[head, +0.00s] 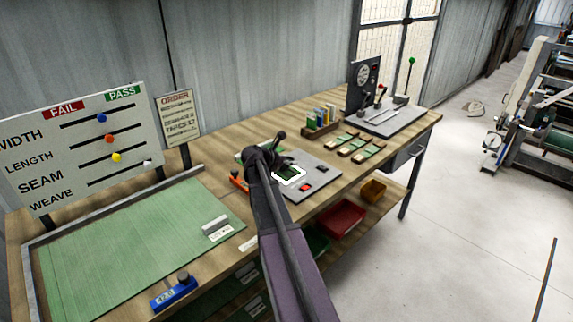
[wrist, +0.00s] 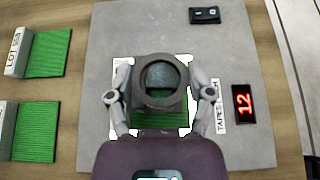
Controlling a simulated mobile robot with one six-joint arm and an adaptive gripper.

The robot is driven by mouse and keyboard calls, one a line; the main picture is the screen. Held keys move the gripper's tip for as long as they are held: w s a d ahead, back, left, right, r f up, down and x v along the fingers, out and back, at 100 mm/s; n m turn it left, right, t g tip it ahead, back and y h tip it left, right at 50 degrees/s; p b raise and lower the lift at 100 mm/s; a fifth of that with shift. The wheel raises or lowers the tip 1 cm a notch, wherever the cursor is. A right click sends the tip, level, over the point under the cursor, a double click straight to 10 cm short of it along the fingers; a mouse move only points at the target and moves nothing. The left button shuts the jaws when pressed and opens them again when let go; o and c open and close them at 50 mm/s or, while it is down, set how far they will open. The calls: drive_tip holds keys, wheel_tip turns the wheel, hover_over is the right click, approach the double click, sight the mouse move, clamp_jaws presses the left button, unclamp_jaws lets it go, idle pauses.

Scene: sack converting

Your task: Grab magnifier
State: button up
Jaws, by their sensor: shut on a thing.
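The magnifier (wrist: 160,80), a dark round loupe with a thick ring and a glass lens, shows in the middle of the wrist view. My gripper (wrist: 160,98) has one finger on its left and one on its right, shut on it. The magnifier is over a green woven swatch (wrist: 160,131) framed by a bright white lit area on a grey plate (wrist: 245,60). I cannot tell whether it touches the swatch. In the head view my gripper (head: 268,160) is over the grey plate, and my arm hides the magnifier there.
A red display (wrist: 243,104) and a black switch (wrist: 205,15) are on the plate's right side. Green swatches with lot tags (wrist: 35,130) lie to the left. In the head view, a green mat (head: 130,250), a rating board (head: 75,150) and a lever device (head: 375,95) share the bench.

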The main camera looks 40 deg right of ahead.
wheel_tip(320, 180, up, 3)
drive_tip(key=p, duration=0.3)
drive_tip(key=shift+r, duration=0.2)
drive_tip(key=shift+s+a+r+p, duration=0.15)
drive_tip(key=shift+r+p, duration=0.15)
drive_tip(key=shift+p, duration=0.2)
drive_tip(key=s+a, duration=0.2)
drive_tip(key=s, duration=0.2)
drive_tip(key=s+a, duration=0.3)
drive_tip(key=s, duration=0.2)
drive_tip(key=s+a+r+p, duration=0.1)
drive_tip(key=s+a, duration=0.2)
drive_tip(key=s, duration=0.1)
drive_tip(key=shift+s, duration=0.15)
